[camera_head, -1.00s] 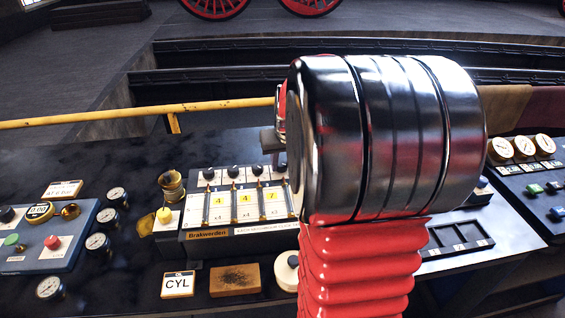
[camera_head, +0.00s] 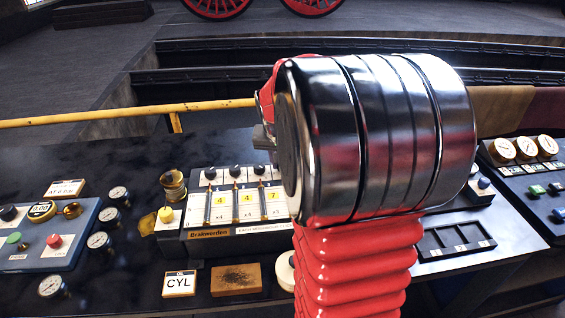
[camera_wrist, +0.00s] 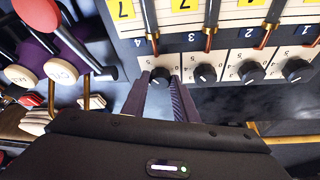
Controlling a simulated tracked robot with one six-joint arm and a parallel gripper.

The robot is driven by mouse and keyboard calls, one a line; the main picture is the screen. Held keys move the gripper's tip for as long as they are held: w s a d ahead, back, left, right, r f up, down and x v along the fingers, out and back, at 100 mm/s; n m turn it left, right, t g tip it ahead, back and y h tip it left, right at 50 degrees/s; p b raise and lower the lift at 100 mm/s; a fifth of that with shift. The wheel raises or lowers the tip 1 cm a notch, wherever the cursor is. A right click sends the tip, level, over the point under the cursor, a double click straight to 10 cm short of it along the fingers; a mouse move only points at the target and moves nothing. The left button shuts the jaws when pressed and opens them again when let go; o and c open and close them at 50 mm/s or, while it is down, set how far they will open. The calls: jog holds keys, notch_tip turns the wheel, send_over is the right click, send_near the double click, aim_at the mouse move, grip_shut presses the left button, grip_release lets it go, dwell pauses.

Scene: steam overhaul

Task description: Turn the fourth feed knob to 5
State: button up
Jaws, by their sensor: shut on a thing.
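The feed unit (camera_head: 232,236) stands on the bench with a row of black knobs along its far edge. In the wrist view the row appears upside down, numbered 4 to 1 from left to right. My gripper (camera_wrist: 163,88) is shut on the fourth feed knob (camera_wrist: 159,76), one finger on each side of it. The 0 and 5 of its scale show near it, but its exact pointer setting is unclear. In the head view my arm hides the gripper's fingers.
Beside the fourth knob in the wrist view are levers with a red knob (camera_wrist: 37,12) and cream tags (camera_wrist: 60,72). The other feed knobs (camera_wrist: 205,73) stand close by. A yellow rail (camera_head: 110,115) runs behind the bench. A CYL block (camera_head: 179,284) lies in front.

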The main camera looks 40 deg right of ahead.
jog(key=o, duration=1.1)
jog(key=shift+c, duration=0.2)
jog(key=shift+r, duration=0.15)
jog(key=v, duration=1.3)
jog(key=shift+r, duration=0.25)
jog(key=shift+a, duration=0.1)
